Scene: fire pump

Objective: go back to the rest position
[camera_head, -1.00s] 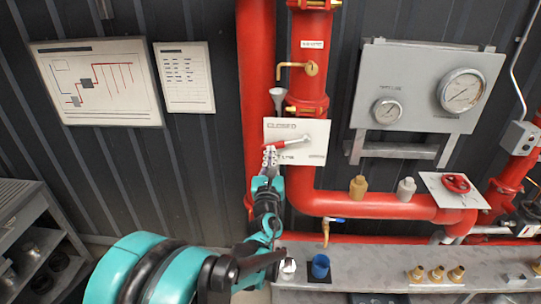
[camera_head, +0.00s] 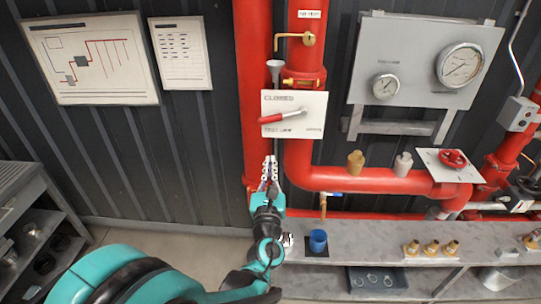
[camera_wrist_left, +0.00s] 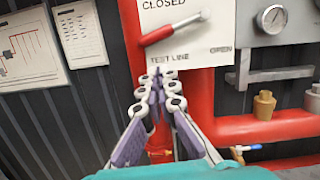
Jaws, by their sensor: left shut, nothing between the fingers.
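My left gripper (camera_head: 269,172) is shut and empty in front of the red pipes, below the white valve plate (camera_head: 306,100). In the left wrist view its fingertips (camera_wrist_left: 160,80) come together just under the plate, apart from the lever. The plate carries a lever with a red grip (camera_head: 271,119), which also shows in the left wrist view (camera_wrist_left: 157,35). The lever's red end points left and slightly down, below the word CLOSED. My right gripper is not in view.
A grey shelf (camera_head: 370,248) runs along the lower right with a blue cup (camera_head: 318,240) and brass fittings (camera_head: 431,247). A gauge panel (camera_head: 425,62) and a red handwheel (camera_head: 453,158) are on the right. A dark rack (camera_head: 38,190) stands at left.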

